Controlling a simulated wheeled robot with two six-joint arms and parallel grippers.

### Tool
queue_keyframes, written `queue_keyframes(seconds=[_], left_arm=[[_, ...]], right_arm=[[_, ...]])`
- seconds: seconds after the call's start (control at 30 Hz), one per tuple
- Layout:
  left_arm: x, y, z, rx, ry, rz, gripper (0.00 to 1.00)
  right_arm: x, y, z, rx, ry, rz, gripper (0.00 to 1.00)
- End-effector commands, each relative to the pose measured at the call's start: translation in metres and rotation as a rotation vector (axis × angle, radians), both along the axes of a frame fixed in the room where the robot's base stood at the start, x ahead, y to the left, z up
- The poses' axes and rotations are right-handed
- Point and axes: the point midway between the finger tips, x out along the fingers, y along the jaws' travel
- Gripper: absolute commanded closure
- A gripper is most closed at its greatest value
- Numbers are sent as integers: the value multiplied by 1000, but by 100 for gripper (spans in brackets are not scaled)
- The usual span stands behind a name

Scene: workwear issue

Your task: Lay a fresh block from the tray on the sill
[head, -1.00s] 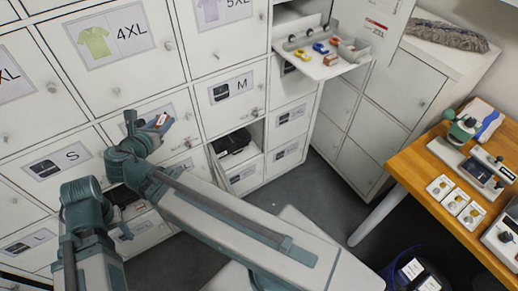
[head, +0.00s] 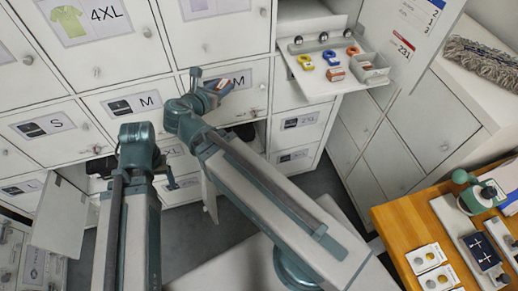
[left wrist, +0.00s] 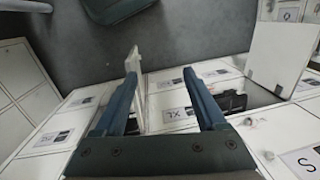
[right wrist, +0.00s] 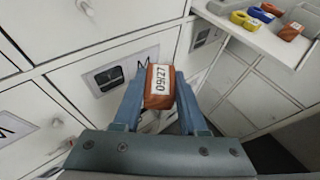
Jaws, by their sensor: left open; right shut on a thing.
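My right gripper (head: 222,86) is shut on an orange-brown block (right wrist: 159,86) with a white label reading 09/27. It holds the block in the air before the M locker door, left of the fold-down shelf (head: 310,88). On this shelf, likely the sill, lie a yellow item (head: 305,62), a blue item (head: 331,57), an orange block with a white label (head: 334,74) and another orange item (head: 352,51). A small grey tray (head: 374,75) with compartments stands at its right end. My left gripper (left wrist: 160,90) is open and empty, low before the lockers; its fingertips are unclear in the head view.
White lockers fill the left and back. Open locker doors stick out at the lower left (head: 62,215) and beside my left gripper (left wrist: 135,75). A wooden table (head: 395,220) with small devices and cards is at the right. Grey floor lies between.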

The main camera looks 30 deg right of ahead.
Motion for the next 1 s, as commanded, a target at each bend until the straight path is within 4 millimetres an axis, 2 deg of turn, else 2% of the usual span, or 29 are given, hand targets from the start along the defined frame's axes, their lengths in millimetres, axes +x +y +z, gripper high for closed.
queue_keyframes(seconds=[0.03,0.1,1.0], left_arm=[[0,0,-13,0,0,0,16],[0,0,-30,0,0,0,4],[1,0,-308,1,-4,-1,4]], right_arm=[[0,-1,-13,0,0,-1,100],[1,-4,-30,1,1,-3,100],[5,-65,-309,3,4,-43,100]])
